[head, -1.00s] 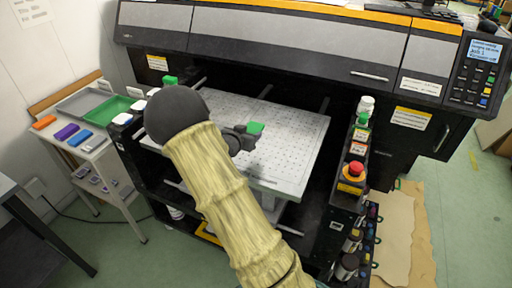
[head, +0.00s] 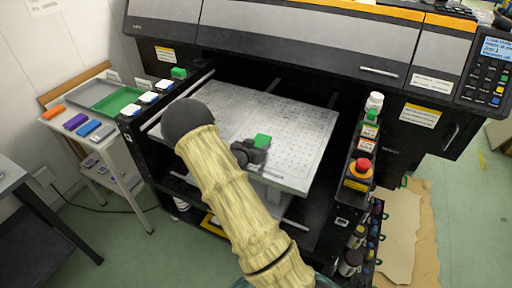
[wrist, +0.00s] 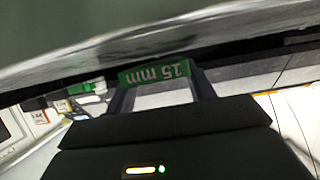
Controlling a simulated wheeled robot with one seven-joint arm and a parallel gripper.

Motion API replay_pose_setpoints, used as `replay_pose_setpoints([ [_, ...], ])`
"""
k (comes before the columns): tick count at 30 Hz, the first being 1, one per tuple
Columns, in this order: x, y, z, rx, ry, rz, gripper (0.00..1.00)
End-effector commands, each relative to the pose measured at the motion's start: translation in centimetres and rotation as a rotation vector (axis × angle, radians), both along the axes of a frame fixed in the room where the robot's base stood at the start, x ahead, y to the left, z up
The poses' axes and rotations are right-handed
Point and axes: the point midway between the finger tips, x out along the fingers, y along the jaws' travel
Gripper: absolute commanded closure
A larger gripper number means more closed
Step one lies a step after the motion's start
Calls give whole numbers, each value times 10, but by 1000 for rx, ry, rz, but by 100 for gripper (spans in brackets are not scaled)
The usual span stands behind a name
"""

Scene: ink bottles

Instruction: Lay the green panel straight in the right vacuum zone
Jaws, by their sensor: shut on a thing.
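The green panel (head: 263,140) is small and is held at my gripper (head: 248,152), over the front part of the white perforated printer bed (head: 300,120). In the wrist view the panel (wrist: 157,73) shows a green edge reading "15 mm", upside down, between the fingers of my gripper (wrist: 160,90), which is shut on it. Whether the panel touches the bed or hangs just above it, I cannot tell. My arm hides the bed's left front part. I cannot make out the border between vacuum zones.
A red emergency button (head: 361,167) and bottles stand along the right rail. White-topped items (head: 148,97) and a green block (head: 178,73) line the left rail. The rest of the visible bed is clear.

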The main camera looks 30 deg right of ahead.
Motion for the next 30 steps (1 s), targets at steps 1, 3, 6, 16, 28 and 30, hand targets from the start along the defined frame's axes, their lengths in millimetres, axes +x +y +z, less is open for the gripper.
replay_pose_setpoints([
  [1, 0, 0, -5, -1, 1, 1, 68],
  [3, 0, 0, -7, 0, 0, 1, 68],
  [6, 0, 0, -7, 0, 0, 1, 68],
  [16, 0, 0, -10, 0, 0, 1, 28],
  [28, 0, 1, -6, 0, 0, 1, 24],
  [30, -3, 5, -5, 1, 0, 2, 24],
])
